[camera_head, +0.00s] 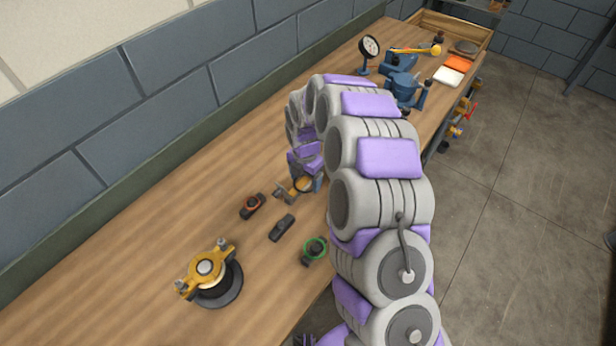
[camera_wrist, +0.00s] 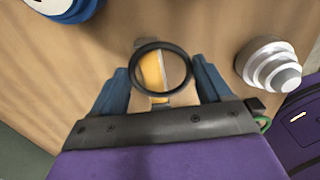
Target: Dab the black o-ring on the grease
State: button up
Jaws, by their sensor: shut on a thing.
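My gripper (camera_wrist: 161,78) is shut on the black o-ring (camera_wrist: 162,43), held between its blue fingers in the wrist view. An amber-yellow thing (camera_wrist: 153,72), perhaps the grease, shows through the ring. I cannot tell whether the ring touches it. In the head view, my gripper (camera_head: 301,181) is low over the bench, partly hidden by my arm. A tan round patch shows at its tip. The grease cannot be surely made out.
A red o-ring (camera_head: 252,203) and a green o-ring (camera_head: 316,247) sit on dark holders, with a bare holder (camera_head: 283,227) between. A yellow casing (camera_head: 204,268) stands front left. A gauge (camera_head: 369,46) and blue vise (camera_head: 403,87) stand farther back. The wrist view shows a pale stepped piece (camera_wrist: 268,65).

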jog(key=shift+a, duration=0.3)
jog(key=shift+d+r, duration=0.1)
jog(key=shift+d, duration=1.05)
jog(key=shift+a+p, duration=0.3)
jog(key=shift+a, duration=1.6)
jog(key=shift+d, duration=0.6)
jog(key=shift+a, duration=0.1)
jog(key=shift+a+f, duration=0.3)
jog(key=shift+a, duration=0.05)
jog(key=shift+d+f, duration=0.15)
jog(key=shift+d, duration=0.15)
jog(key=shift+a, duration=0.1)
